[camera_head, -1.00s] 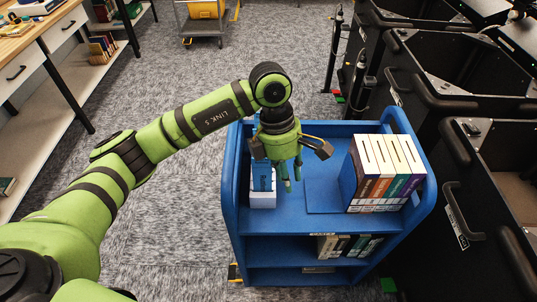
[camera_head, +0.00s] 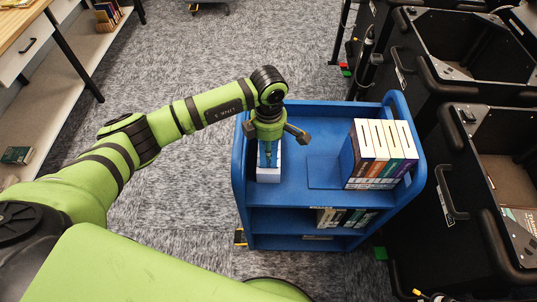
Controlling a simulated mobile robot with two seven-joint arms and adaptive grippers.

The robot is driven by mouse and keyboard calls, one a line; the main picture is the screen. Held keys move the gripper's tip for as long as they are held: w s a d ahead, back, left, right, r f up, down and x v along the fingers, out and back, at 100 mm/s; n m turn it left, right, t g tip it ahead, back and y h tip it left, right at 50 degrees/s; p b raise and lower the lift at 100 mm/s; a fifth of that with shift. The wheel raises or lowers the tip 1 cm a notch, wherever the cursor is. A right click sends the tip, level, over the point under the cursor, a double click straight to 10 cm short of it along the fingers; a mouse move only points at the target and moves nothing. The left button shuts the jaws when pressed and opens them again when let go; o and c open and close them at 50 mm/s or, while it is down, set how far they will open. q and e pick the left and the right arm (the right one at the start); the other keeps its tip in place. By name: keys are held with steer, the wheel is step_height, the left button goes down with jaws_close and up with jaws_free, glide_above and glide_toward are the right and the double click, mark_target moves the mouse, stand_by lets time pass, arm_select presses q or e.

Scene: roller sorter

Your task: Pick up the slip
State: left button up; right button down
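My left gripper (camera_head: 268,150) points down over the left part of the top shelf of a blue cart (camera_head: 290,195). Directly under it is a small white box-like holder (camera_head: 268,174) with a blue upright piece (camera_head: 268,155) at it. The gripper overlaps the upper part of these, and I cannot tell whether it touches them. My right gripper is not in view.
Several upright books (camera_head: 376,155) stand at the right of the cart's top shelf, with bare blue surface between them and the holder. More books (camera_head: 345,217) are on the shelf below. Black bins (camera_head: 480,190) stand close on the right.

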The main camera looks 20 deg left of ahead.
mark_target(272, 163)
arm_select(q)
steer(key=shift+f, duration=1.2)
jaws_close()
steer(key=shift+r, duration=0.15)
